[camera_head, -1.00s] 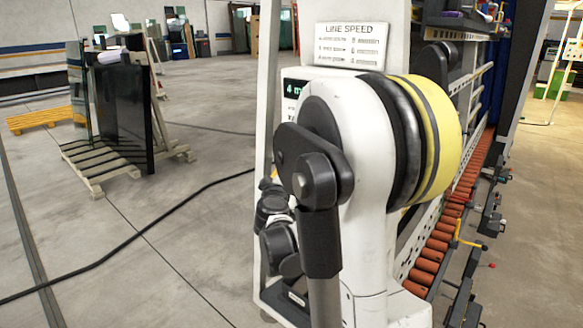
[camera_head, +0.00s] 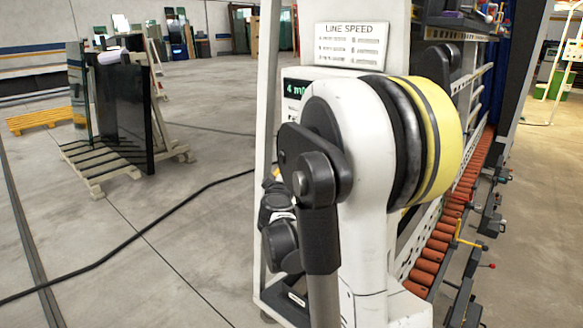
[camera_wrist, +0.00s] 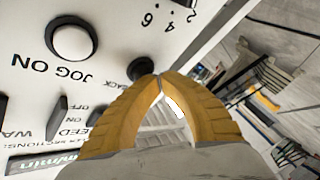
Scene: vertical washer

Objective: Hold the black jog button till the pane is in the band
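In the wrist view the control panel (camera_wrist: 30,85) appears upside down. The black jog button (camera_wrist: 142,68) sits beside a label reading "BACK" and is partly covered by my fingers. A white button (camera_wrist: 72,42) labelled "JOG ON" is to its left. My gripper (camera_wrist: 160,76) has its two yellow fingertips together, with nothing seen between them. The tips overlap the black button's edge in the picture; whether they touch or press it I cannot tell. The task's pane and the band cannot be made out in either view. In the head view my arm hides the buttons and my gripper.
A green-lit display (camera_head: 296,88) reads "4 m", partly covered. A "LINE SPEED" sign (camera_head: 347,45) is above it. A conveyor of orange rollers (camera_head: 430,255) runs along the right. Dark glass (camera_head: 125,110) stands on a wooden pallet at left. A black cable crosses the open floor.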

